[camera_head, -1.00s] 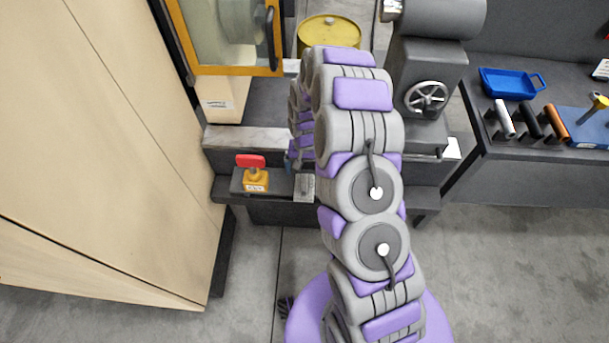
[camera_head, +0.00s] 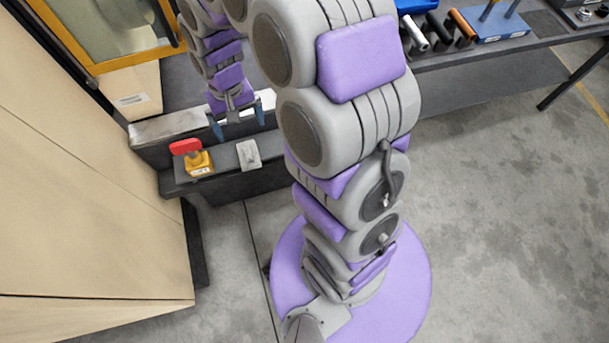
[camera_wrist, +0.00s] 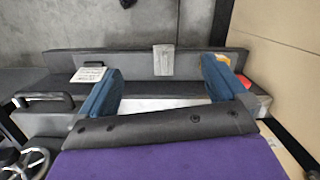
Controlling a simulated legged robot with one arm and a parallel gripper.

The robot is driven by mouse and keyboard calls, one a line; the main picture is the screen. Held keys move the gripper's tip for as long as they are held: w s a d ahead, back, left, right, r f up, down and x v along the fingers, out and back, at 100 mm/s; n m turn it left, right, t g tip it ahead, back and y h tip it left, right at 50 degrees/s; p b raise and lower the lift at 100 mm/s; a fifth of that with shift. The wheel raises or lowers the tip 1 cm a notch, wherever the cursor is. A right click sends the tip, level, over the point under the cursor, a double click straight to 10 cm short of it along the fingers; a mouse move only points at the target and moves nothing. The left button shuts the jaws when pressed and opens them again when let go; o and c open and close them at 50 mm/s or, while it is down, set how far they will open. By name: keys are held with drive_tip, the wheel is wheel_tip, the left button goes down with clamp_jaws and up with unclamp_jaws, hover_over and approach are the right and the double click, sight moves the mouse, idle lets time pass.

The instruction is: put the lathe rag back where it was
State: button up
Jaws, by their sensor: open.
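A small light-grey rectangular piece, which looks like the folded lathe rag (camera_head: 248,154), lies on the dark ledge (camera_head: 222,170) at the front of the machine. It also shows in the wrist view (camera_wrist: 163,60), draped at the ledge near the top middle. My gripper (camera_head: 238,121) is open and empty, its blue fingers pointing down just behind the grey piece in the head view. In the wrist view my gripper (camera_wrist: 161,88) has its two fingers wide apart, with the grey piece lying between their lines and beyond the tips. I see no contact.
A yellow block with a red top (camera_head: 192,157) stands on the ledge left of the rag. A tall beige cabinet (camera_head: 80,220) fills the left. A bench with a blue rack (camera_head: 490,22) and several tools is at the upper right. Open floor (camera_head: 500,180) lies at the right.

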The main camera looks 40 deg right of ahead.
drive_tip(key=s+r, duration=0.6)
drive_tip(key=s, duration=0.6)
drive_tip(key=s+d+r+n, duration=0.1)
drive_tip(key=s+r, duration=0.4)
drive_tip(key=s, duration=0.8)
drive_tip(key=shift+s+d+r+n+h, duration=0.15)
drive_tip(key=shift+d+r+n+h, duration=0.1)
drive_tip(key=shift+r+n+h, duration=0.1)
